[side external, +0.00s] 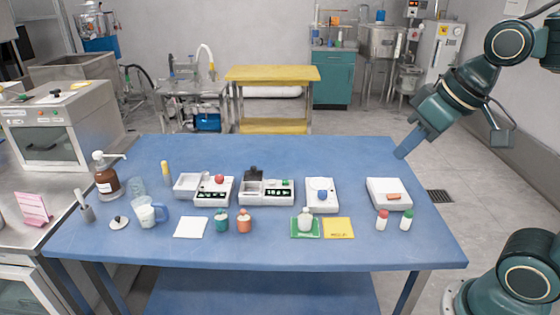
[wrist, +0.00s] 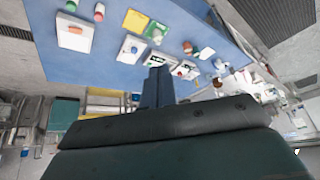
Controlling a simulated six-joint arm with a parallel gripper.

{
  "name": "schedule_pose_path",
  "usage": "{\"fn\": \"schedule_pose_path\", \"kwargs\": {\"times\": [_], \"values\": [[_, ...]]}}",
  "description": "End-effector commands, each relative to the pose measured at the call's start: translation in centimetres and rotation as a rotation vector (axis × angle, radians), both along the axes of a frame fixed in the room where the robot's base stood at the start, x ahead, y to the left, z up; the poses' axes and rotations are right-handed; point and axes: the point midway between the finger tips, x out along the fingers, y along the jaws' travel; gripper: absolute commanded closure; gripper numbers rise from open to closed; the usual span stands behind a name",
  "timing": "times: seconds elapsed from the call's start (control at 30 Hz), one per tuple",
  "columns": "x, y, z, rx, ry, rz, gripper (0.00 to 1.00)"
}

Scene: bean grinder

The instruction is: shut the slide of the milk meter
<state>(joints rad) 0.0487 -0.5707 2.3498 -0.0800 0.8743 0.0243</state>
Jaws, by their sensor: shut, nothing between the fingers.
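Several white devices stand in a row on the blue table; I cannot tell for sure which is the milk meter. The left device (side external: 214,191) has a red knob and a pale open tray (side external: 188,185) at its left. The middle device (side external: 266,193) has a black block on top. Another device (side external: 321,199) carries a blue knob. The far right white box (side external: 389,199) bears an orange-red bar; it also shows in the wrist view (wrist: 73,38). My gripper (side external: 402,154) is shut and empty, above the table's back right corner, apart from every device. Its fingers show in the wrist view (wrist: 157,78).
In front of the devices are a teal jar (side external: 222,223), an orange jar (side external: 244,223), a white bottle (side external: 305,222) on a green mat, a yellow pad (side external: 339,228) and two small bottles. A mug (side external: 147,213) and brown pump bottle (side external: 106,178) stand left. The back strip is clear.

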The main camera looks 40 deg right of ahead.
Motion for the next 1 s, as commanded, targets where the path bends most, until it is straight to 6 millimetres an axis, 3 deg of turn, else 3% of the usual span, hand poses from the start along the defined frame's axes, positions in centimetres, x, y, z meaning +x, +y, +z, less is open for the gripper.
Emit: {"fn": "schedule_pose_path", "kwargs": {"times": [0.23,0.47,0.77,1.0], "values": [[6.4,-0.2,1.7,0.036,0.008,0.005,1.0],[12.4,-1.0,2.1,0.073,0.012,0.01,1.0],[20.2,-2.7,1.2,0.127,0.015,0.016,1.0],[25.9,-4.8,-1.0,0.175,0.017,0.016,1.0]]}}
